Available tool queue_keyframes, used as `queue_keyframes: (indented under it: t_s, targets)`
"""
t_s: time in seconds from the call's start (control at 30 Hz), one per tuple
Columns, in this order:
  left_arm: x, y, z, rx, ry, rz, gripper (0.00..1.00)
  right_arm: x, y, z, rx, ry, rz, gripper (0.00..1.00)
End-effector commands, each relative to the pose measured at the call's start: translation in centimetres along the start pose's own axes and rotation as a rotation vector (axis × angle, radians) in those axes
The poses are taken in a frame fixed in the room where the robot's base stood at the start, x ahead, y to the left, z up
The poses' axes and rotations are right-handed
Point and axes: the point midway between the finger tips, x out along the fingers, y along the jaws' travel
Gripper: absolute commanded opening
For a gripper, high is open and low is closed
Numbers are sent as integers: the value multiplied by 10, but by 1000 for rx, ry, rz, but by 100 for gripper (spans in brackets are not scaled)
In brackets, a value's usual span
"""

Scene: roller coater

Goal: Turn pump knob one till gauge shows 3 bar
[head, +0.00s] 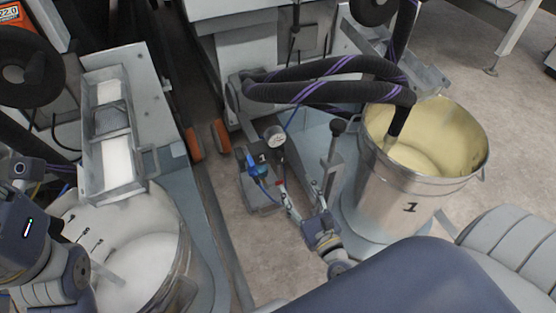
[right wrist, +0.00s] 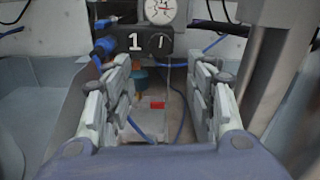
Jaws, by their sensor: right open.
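The gauge (head: 274,138) is a round white dial above the pump unit marked 1. In the right wrist view the gauge (right wrist: 160,10) is cut by the top edge, and its reading is too small to tell. The pump knob (right wrist: 157,43) is black and round with a light mark, right of the white 1 on a dark block. My right gripper (head: 301,190) is open and empty, in front of the pump unit and apart from the knob. In the right wrist view the knob lies beyond and above the gap between its fingers (right wrist: 160,85).
A steel bucket of cream liquid marked 1 (head: 400,195) stands right of the pump. Black hoses with purple stripes (head: 330,68) run above. A metal post (head: 333,160) stands close right of my right gripper. A drum of white material (head: 140,255) stands at left.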

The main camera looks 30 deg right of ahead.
Motion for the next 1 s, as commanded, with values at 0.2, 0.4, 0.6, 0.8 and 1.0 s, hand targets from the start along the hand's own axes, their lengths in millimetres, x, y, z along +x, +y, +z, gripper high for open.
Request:
queue_keyframes:
  t_s: [0.2, 0.4, 0.6, 0.8, 1.0]
  targets:
    - [2, 1, -2, 3, 23, 9, 40, 36, 0, 1, 1, -7, -3, 51]
    - [6, 2, -4, 6, 43, 17, 40, 73, 0, 1, -1, -6, -2, 51]
    - [9, 3, -6, 8, 57, 23, 40, 97, 0, 1, -2, -3, -2, 51]
    - [10, 3, -5, 8, 54, 24, 40, 105, -1, 2, -2, -3, -1, 51]
    - [10, 4, -5, 8, 55, 24, 40, 105, -1, 2, -2, -2, -1, 51]
